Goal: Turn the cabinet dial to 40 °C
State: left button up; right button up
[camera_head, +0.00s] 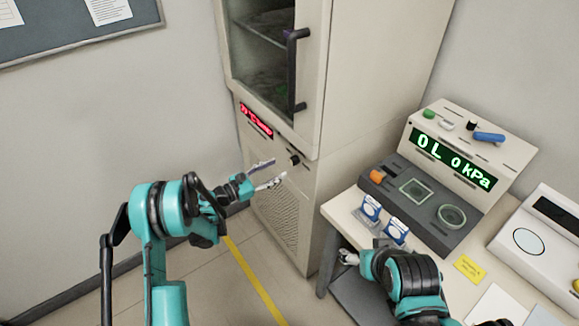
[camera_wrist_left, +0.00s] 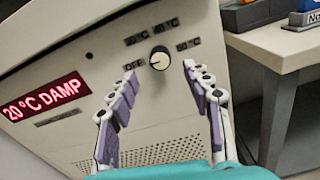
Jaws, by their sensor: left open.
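The cabinet (camera_head: 350,80) is a tall beige unit with a glass door. Its small black dial (camera_head: 295,160) sits on the front panel below the door; in the left wrist view the dial (camera_wrist_left: 160,59) has labels around it, with OFF at left, 40 °C above and a higher one at right. I cannot tell its pointer's exact direction. The red display (camera_wrist_left: 45,97) reads 20 °C DAMP. My left gripper (camera_head: 279,172) is open and empty in front of the panel, its fingers either side of the dial, apart from it. My right gripper (camera_head: 347,257) is low by the bench; its jaws are unclear.
The bench at right (camera_head: 343,212) holds a grey instrument (camera_head: 490,150) reading 0 L 0 kPa, small blue-and-white packets (camera_head: 371,207) and a white scale-like device (camera_head: 545,240). The cabinet door has a dark vertical handle (camera_head: 292,70). Floor at left of the cabinet is clear.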

aim_at(291, 162)
pick_arm(q)
jog(key=b+x, duration=0.1)
jog(key=x, duration=0.4)
jog(key=shift+w+d+b, duration=0.15)
jog(key=shift+d+b, duration=0.1)
jog(key=shift+b, duration=0.05)
jog(key=shift+w+d, duration=0.3)
jog(key=shift+d, duration=0.1)
grip_shut()
